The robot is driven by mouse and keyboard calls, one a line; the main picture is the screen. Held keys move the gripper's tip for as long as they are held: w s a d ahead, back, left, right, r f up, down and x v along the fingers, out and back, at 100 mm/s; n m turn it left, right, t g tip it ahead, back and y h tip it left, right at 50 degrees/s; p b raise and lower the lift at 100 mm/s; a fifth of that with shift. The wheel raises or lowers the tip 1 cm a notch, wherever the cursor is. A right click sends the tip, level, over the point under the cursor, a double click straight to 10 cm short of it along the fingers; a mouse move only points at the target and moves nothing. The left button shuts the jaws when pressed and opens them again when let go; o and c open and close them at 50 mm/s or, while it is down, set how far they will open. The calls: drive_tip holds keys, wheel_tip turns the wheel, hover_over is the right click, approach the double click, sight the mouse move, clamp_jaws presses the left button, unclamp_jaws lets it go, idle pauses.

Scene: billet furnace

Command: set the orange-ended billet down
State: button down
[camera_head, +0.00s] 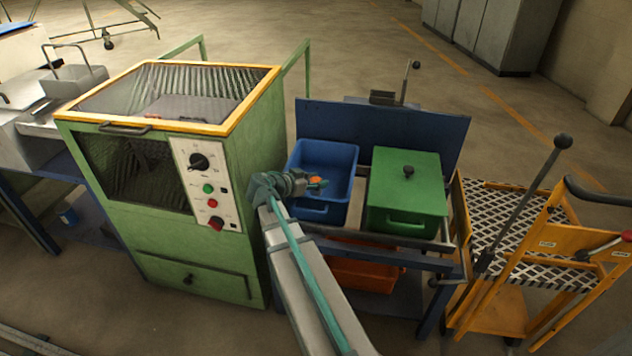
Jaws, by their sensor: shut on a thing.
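My gripper (314,184) is at the left part of the blue bin (325,153), over or just inside its opening; I cannot tell its exact height. A small orange end of the billet (315,180) shows at the fingertips, and the gripper is shut on it. The rest of the billet is hidden by the gripper or too small to make out. The blue bin is open, and its visible floor looks empty. My arm reaches up from the bottom of the picture and covers part of the bin's left side.
A green lidded box (405,200) stands right of the bin on the blue bench (455,150). The green furnace cabinet (140,215) stands close on the left. An orange bin (362,275) sits below. A yellow cart (520,245) with a black lever is at the right.

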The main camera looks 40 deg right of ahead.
drive_tip(key=shift+f+b, duration=0.55)
drive_tip(key=shift+b, duration=0.35)
drive_tip(key=c, duration=0.7)
unclamp_jaws()
drive_tip(key=shift+a+f, duration=0.1)
drive_tip(key=shift+s, duration=0.1)
drive_tip(key=shift+r+p, duration=0.55)
drive_tip(key=shift+p, duration=0.35)
drive_tip(key=v, duration=1.2)
drive_tip(key=shift+r, duration=0.1)
